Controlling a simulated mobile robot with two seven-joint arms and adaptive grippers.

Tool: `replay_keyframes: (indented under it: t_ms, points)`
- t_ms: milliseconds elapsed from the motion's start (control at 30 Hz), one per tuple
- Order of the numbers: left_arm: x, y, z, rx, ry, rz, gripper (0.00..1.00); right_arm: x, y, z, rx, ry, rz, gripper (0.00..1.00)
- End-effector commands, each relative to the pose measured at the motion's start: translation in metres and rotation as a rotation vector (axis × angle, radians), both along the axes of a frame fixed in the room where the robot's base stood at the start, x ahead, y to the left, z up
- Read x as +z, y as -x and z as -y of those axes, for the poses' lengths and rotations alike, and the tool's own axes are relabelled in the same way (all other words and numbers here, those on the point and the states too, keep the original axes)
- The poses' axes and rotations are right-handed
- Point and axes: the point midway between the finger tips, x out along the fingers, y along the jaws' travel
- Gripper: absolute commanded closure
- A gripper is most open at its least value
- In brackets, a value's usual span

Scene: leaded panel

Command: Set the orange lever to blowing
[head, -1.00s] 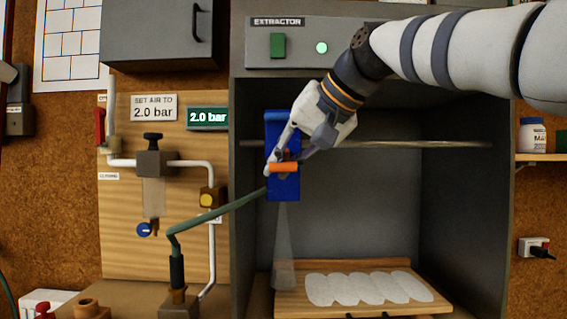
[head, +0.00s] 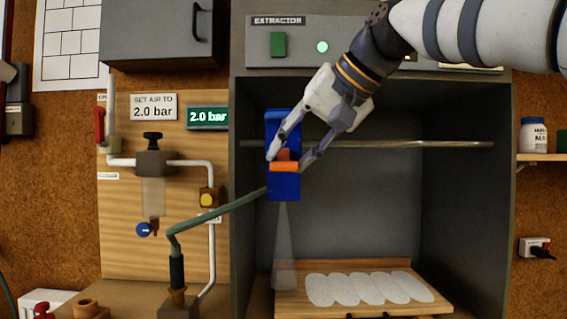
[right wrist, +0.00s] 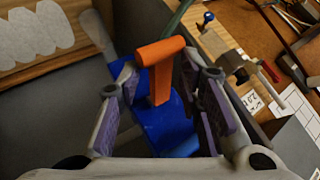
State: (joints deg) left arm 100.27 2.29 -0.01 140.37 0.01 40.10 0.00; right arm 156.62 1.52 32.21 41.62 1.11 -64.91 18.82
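The orange lever (head: 285,166) sits on the front of a blue blasting unit (head: 284,190) that hangs from the rail inside the cabinet. A pale cone of spray (head: 284,250) shows below the unit. My right gripper (head: 287,162) is open around the lever, with a finger on either side. In the right wrist view the orange lever (right wrist: 160,70) stands between the parted fingers (right wrist: 160,110), with gaps on both sides. My left gripper is not in view.
A wooden tray (head: 290,306) with pale pieces (head: 368,288) lies on the cabinet floor. A green hose (head: 218,212) runs to the unit from the left. The gauge (head: 208,117) reads 2.0 bar.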

Motion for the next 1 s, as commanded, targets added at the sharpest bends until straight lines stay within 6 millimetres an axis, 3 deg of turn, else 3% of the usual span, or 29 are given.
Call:
replay_keyframes:
  t_ms: [100, 333, 1000]
  points:
    - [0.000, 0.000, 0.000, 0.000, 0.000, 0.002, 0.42, 0.025, 0.019, 0.019, -0.002, -0.001, 0.006, 0.67]
    - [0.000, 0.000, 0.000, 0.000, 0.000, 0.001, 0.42, 0.052, 0.043, 0.043, -0.001, 0.000, 0.001, 0.67]
    - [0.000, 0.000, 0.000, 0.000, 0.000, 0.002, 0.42, 0.057, 0.047, 0.047, 0.000, 0.000, 0.000, 0.67]
